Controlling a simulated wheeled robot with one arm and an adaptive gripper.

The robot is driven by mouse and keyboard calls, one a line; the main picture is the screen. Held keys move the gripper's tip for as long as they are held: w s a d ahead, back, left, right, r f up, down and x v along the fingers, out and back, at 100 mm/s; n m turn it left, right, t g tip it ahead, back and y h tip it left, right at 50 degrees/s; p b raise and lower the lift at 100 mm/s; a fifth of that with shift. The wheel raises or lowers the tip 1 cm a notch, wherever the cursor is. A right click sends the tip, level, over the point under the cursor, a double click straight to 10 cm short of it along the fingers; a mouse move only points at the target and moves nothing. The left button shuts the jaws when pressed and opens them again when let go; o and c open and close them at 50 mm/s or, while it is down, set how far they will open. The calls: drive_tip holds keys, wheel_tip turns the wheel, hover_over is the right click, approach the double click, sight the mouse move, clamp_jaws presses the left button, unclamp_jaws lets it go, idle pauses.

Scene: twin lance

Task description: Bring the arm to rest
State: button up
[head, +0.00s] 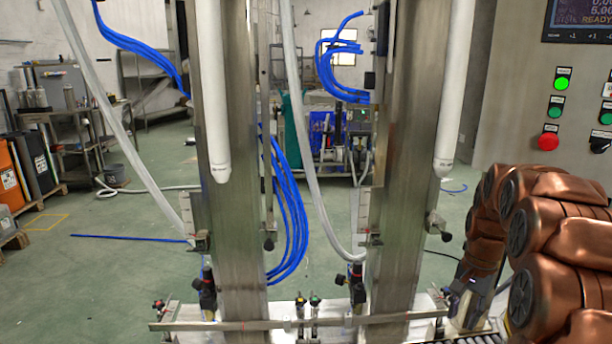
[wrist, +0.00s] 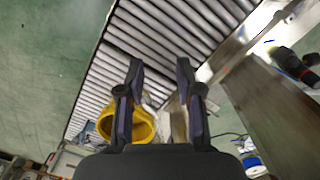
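My copper-coloured arm fills the lower right of the head view, bent, with its dark end low beside the right steel column. My gripper (wrist: 159,66) shows in the wrist view with its two dark fingers apart and nothing visible held between them. It points toward a roller conveyor (wrist: 165,28). A yellow hollow object with a round opening (wrist: 147,127) shows behind the left finger, which hides part of it. I cannot tell how far it is from the finger. In the head view the fingers are too small and covered to make out.
Two steel columns (head: 236,235) with white lances (head: 214,100) and blue hoses (head: 290,215) stand ahead, with a horizontal rail (head: 250,325) low across them. A control panel (head: 538,110) with buttons is at right. Open green floor (head: 110,255) lies at left.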

drive_tip(key=s+a+n+g, duration=0.1)
drive_tip(key=s+a+n, duration=0.4)
drive_tip(key=s+a, duration=0.5)
drive_tip(key=s+a+f+n, duration=0.1)
drive_tip(key=s+a+n, duration=0.4)
drive_tip(key=s+a, duration=0.6)
drive_tip(key=s, duration=0.7)
drive_tip(key=shift+n+g+h, duration=0.4)
drive_tip(key=shift+o, duration=0.2)
wheel_tip(320, 180, up, 24)
drive_tip(key=s+p, duration=0.1)
drive_tip(key=p, duration=2.1)
drive_tip(key=shift+s+a+f+t, duration=0.15)
drive_tip(key=shift+s+f+t, duration=0.05)
drive_tip(key=shift+s+t, duration=0.15)
drive_tip(key=shift+f, duration=0.1)
